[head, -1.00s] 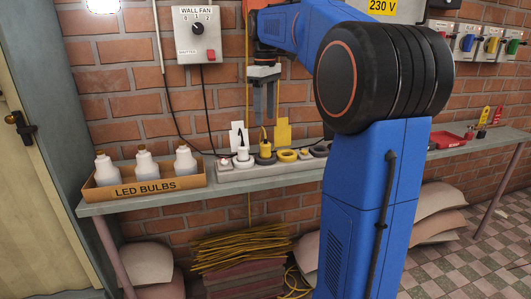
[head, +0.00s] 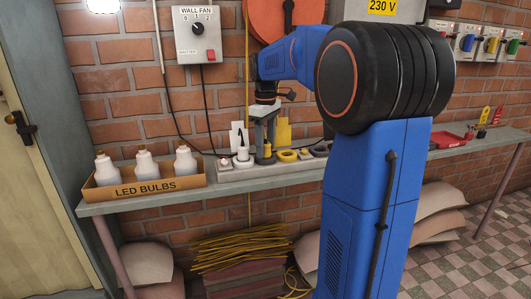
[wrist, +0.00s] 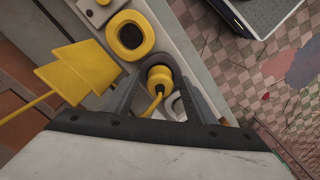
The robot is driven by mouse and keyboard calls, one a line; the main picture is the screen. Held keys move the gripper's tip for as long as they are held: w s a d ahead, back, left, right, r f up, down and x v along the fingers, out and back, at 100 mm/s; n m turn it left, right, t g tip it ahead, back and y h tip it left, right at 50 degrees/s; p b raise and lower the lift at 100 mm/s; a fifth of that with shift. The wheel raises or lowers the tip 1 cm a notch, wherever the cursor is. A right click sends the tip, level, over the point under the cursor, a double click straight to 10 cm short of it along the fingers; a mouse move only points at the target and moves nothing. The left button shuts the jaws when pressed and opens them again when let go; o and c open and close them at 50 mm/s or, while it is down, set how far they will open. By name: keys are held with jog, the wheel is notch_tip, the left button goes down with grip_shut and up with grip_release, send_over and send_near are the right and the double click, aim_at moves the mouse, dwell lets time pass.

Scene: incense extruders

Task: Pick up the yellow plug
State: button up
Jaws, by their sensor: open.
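The yellow plug (wrist: 160,76) sits in the socket strip (head: 231,177) on the shelf, with its yellow cable curving toward my gripper's base in the wrist view. In the head view the plug (head: 267,151) is partly covered by my gripper (head: 264,147). My gripper is open and pointing down, and its two fingers stand on either side of the plug. In the wrist view my gripper (wrist: 161,82) shows a gap between the plug and the fingers. Whether a finger touches it is hard to tell.
A yellow-ringed socket (head: 287,155) is just right of the plug. A white plug (head: 242,154) stands close on the left. A yellow tag (head: 284,132) stands behind. A box of LED bulbs (head: 145,188) is farther left. A red tray (head: 447,139) lies far right.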

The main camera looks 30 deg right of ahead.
jog(key=shift+f, duration=0.1)
jog(key=c, duration=1.1)
